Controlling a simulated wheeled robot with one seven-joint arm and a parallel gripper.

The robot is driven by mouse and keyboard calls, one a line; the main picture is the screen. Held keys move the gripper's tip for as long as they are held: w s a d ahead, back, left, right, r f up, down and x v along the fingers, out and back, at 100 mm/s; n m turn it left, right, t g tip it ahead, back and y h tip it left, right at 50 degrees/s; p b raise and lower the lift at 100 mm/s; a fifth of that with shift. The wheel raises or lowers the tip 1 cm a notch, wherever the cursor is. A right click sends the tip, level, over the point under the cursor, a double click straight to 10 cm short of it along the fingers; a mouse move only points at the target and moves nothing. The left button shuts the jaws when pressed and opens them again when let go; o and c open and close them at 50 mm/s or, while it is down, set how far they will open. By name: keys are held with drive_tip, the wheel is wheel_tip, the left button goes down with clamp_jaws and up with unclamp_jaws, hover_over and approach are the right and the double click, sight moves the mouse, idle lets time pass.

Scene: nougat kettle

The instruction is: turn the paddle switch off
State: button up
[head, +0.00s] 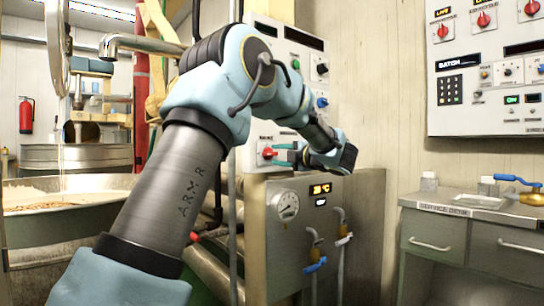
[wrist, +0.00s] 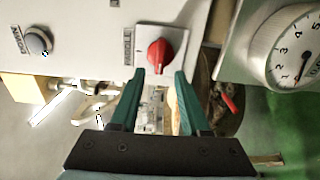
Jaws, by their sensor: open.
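A red rotary knob (head: 268,153) sits low on the white control panel beside the kettle. It also shows in the wrist view (wrist: 160,50), on a white face with a small label beside it that is hard to read; I take it as the paddle switch. Its exact setting is not clear. My gripper (head: 287,153) is just to the right of the knob in the head view. In the wrist view the two green fingers of my gripper (wrist: 160,74) are open and empty, tips close to the knob, which shows between and beyond them. I cannot tell whether they touch.
A grey button (wrist: 38,42) is on the same panel. The kettle (head: 60,200) stands at left. Another panel (head: 487,70) with red knobs hangs at right above a service counter (head: 460,211).

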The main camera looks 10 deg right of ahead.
drive_tip(key=v, duration=0.6)
drive_tip(key=shift+s, duration=0.35)
drive_tip(key=shift+d, duration=0.2)
